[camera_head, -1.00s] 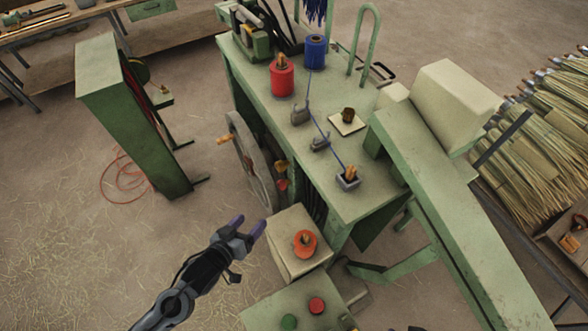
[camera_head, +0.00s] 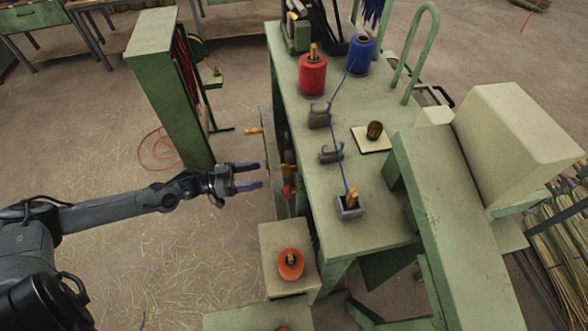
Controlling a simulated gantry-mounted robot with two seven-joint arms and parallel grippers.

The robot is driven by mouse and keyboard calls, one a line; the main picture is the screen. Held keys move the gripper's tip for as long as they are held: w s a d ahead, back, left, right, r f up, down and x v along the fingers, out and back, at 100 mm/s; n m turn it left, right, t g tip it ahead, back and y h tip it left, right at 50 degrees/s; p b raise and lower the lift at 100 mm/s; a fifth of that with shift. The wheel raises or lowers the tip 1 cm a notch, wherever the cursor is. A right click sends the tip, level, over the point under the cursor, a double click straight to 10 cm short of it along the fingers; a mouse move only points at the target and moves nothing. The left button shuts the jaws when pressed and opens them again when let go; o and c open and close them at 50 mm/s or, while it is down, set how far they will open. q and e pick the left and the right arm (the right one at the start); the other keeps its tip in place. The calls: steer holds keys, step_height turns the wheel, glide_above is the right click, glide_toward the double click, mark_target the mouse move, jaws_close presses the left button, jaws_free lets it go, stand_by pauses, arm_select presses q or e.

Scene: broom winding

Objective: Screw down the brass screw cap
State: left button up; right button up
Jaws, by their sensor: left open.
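A small dark brass knurled piece (camera_head: 375,130), which looks like the screw cap, stands on a pale square pad (camera_head: 362,144) on the green machine table. A red spool (camera_head: 312,75) and a blue spool (camera_head: 360,54) stand at the table's far end. A tan peg tops the red spool. My left gripper (camera_head: 253,177) is open and empty, its purple-tipped fingers pointing right. In the picture it is left of the table, beside the machine's wheel side, well apart from the brass piece. My right gripper is out of view.
Blue cord runs from the blue spool past grey guides (camera_head: 331,153) to a small square cup (camera_head: 349,205) with a tan peg. A cream box (camera_head: 272,242) with an orange knob (camera_head: 290,264) stands in front. A green cabinet (camera_head: 168,90) stands left; open floor lies between.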

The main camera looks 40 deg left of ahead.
mark_target(284, 171)
arm_select(q)
steer(key=shift+p+x, duration=0.3)
steer(key=shift+x, duration=4.7)
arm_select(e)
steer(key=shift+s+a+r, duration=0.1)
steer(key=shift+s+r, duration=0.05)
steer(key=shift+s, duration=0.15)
arm_select(q)
steer(key=shift+s, duration=0.1)
steer(key=shift+c, duration=0.3)
steer(key=c, duration=1)
